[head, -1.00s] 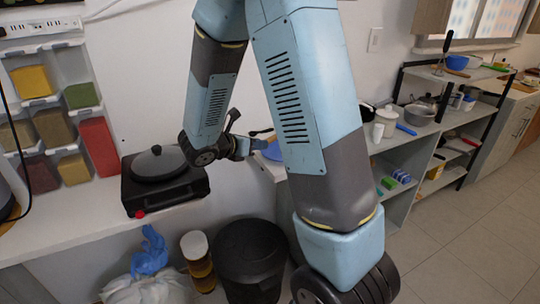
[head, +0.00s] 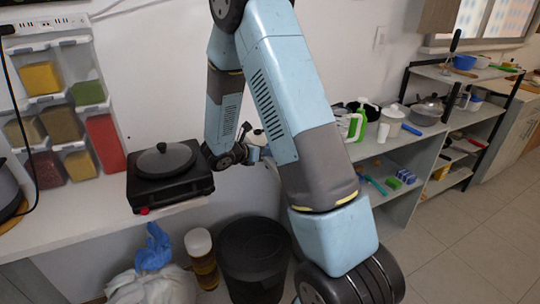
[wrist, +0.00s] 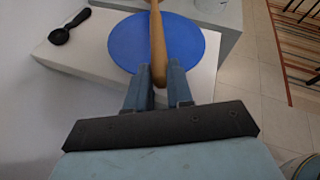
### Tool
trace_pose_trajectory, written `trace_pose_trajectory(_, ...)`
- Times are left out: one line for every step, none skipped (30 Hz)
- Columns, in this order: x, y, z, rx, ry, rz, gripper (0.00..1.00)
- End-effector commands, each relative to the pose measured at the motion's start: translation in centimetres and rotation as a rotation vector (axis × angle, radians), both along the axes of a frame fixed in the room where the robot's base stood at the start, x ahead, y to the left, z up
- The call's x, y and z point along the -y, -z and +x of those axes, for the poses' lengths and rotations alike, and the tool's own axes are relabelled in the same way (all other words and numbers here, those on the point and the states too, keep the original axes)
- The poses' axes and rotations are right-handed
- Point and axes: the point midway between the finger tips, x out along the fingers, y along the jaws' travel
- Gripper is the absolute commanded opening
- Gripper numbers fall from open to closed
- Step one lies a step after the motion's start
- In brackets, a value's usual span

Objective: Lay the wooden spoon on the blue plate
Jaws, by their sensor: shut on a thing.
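The wooden spoon (wrist: 157,40) is held by its light brown handle between the fingers of my gripper (wrist: 159,76) in the wrist view. It points away from the gripper, and its far end runs out of the top of the picture. The round blue plate (wrist: 125,42) lies under the spoon on a white surface, just beyond my fingertips. The spoon crosses over the plate's middle; I cannot tell whether it touches. In the head view my arm hides the plate and the spoon.
A black scoop (wrist: 68,27) lies left of the plate on the white surface (wrist: 88,58). In the head view a black cooker (head: 168,180) stands left of my arm, with spice dispensers (head: 60,125) beyond. A shelf (head: 405,165) with bottles and bowls stands right.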

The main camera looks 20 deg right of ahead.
Motion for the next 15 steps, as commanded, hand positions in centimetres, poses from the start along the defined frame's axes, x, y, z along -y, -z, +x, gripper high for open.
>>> trace_pose_trajectory(0.0,0.8,0.0,-0.002,0.000,0.000,0.00)
trace_pose_trajectory(0.0,1.1,0.0,-0.002,0.000,0.000,0.00)
trace_pose_trajectory(0.0,1.5,-0.1,-0.003,0.000,0.000,0.00)
trace_pose_trajectory(0.0,1.7,-0.1,-0.002,0.000,0.000,0.00)
trace_pose_trajectory(0.0,1.9,-0.1,-0.001,0.001,0.001,0.00)
trace_pose_trajectory(0.0,1.9,-0.1,0.000,0.001,0.001,0.00)
trace_pose_trajectory(0.0,1.9,0.0,0.000,0.001,0.001,0.00)
trace_pose_trajectory(0.0,1.9,0.0,0.000,0.001,0.001,0.00)
trace_pose_trajectory(0.0,1.9,-0.1,0.000,0.001,0.001,0.00)
trace_pose_trajectory(0.0,1.9,-0.1,0.000,0.001,0.001,0.00)
trace_pose_trajectory(0.0,1.9,-0.1,0.000,0.001,0.001,0.00)
trace_pose_trajectory(0.0,1.9,-0.1,0.000,0.001,0.001,0.25)
trace_pose_trajectory(0.0,1.9,-0.1,0.000,0.001,0.001,0.28)
trace_pose_trajectory(0.0,1.9,-0.1,0.000,0.001,0.001,0.31)
trace_pose_trajectory(0.0,1.9,-0.1,0.000,0.001,0.001,0.35)
